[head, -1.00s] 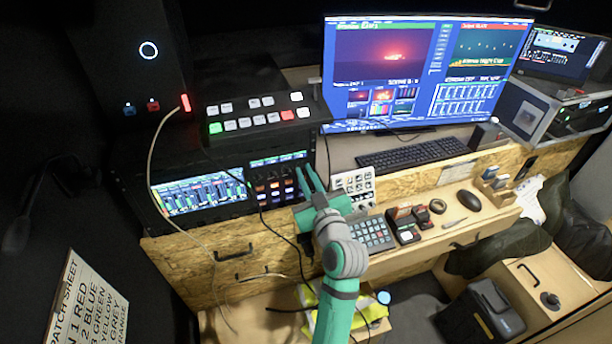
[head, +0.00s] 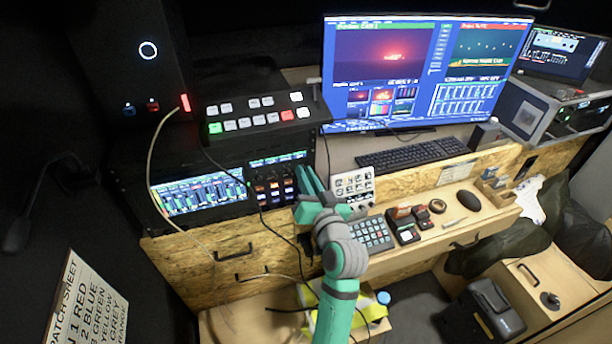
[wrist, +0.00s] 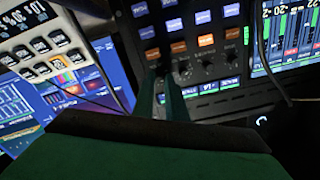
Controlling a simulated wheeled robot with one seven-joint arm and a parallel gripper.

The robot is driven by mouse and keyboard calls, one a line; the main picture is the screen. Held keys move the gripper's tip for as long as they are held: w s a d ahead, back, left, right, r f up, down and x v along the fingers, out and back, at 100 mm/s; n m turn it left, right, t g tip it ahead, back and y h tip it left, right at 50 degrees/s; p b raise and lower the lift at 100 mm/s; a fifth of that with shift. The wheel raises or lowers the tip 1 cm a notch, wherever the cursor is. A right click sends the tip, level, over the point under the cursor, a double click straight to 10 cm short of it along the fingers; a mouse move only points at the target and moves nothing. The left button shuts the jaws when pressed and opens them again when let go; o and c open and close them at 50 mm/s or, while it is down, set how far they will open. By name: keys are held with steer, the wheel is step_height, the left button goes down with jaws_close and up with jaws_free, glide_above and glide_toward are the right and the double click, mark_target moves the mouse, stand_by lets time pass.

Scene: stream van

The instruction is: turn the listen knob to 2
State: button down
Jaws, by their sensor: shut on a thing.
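The intercom panel (head: 275,186) of lit buttons and small dark knobs is left of my gripper in the head view. In the wrist view its buttons (wrist: 206,40) are white, blue and orange, with a row of knobs (wrist: 208,66) beside them. My gripper (head: 308,172) reaches the panel's right end. In the wrist view the two fingers of my gripper (wrist: 160,82) close around the knob at the left end of that row. The fingers mostly hide this knob, and I cannot read its label or pointer.
A rack screen (head: 198,193) is left of the panel. A white button pad (head: 353,186) stands close right of my gripper, with a dark keypad (head: 371,232) lower right. A thin cable (head: 157,160) hangs at the left, and another cable crosses the wrist view near the panel.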

steer(key=shift+m, duration=2.3)
steer(key=c, duration=2)
jaws_free()
steer(key=shift+c, duration=0.2)
steer(key=shift+s, duration=0.1)
steer(key=v, duration=1)
steer(key=shift+s+d, duration=0.15)
steer(key=shift+s, duration=0.15)
